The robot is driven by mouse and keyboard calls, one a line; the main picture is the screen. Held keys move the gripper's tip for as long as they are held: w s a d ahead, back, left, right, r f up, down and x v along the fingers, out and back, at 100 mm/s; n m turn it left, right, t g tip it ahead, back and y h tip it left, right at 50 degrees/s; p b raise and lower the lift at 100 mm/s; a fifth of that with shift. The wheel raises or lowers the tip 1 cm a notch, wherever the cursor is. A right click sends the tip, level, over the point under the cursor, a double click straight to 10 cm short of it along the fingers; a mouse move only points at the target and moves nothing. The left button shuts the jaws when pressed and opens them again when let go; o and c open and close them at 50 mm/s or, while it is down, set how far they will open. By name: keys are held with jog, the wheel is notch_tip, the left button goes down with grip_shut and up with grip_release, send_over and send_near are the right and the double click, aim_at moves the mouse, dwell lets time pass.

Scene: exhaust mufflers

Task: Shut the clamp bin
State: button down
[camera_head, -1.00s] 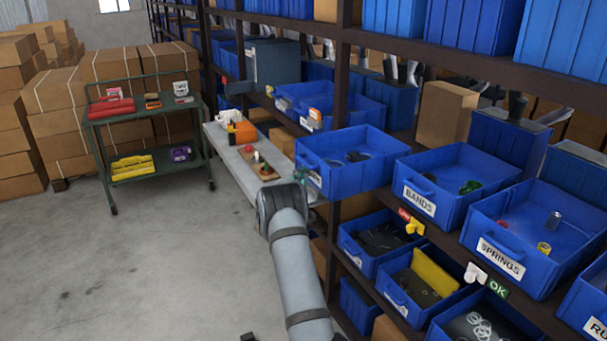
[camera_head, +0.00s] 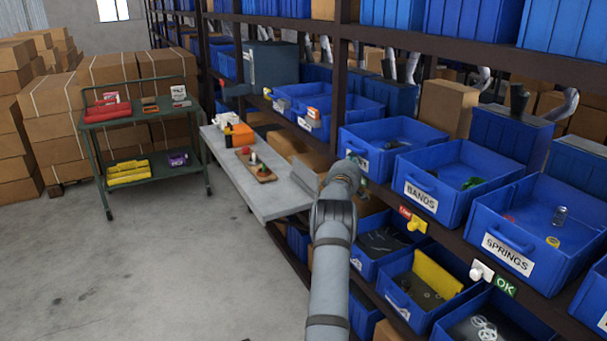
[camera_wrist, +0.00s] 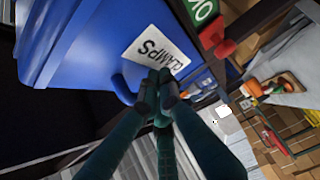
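The clamp bin (camera_head: 386,133) is a blue open-topped bin on the middle shelf, left of the bin labelled BANDS. Its front now looks roughly in line with the BANDS bin's front. In the wrist view its blue front (camera_wrist: 75,50) carries a white CLAMPS label (camera_wrist: 155,52) and a handle. My gripper (camera_wrist: 158,84) has its dark green fingers together, with nothing seen between them. The tips are at the bin's front, over the label's lower edge beside the handle; I cannot tell if they touch. In the head view my arm largely hides the gripper.
The BANDS bin (camera_head: 465,165) and SPRINGS bin (camera_head: 530,205) stand to the right. Smaller bins (camera_head: 425,290) sit on the shelf below. A grey bench (camera_head: 285,195) and a green cart (camera_head: 150,115) stand at left. The floor (camera_head: 150,270) is clear.

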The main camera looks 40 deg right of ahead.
jog(key=shift+s+d+r, duration=0.1)
jog(key=shift+s+d, duration=0.15)
jog(key=shift+d, duration=0.8)
jog(key=w+a+b+v, duration=0.1)
jog(key=b+v, duration=0.5)
jog(key=v, duration=0.7)
jog(key=shift+w+a, duration=0.3)
jog(key=shift+w, duration=0.5)
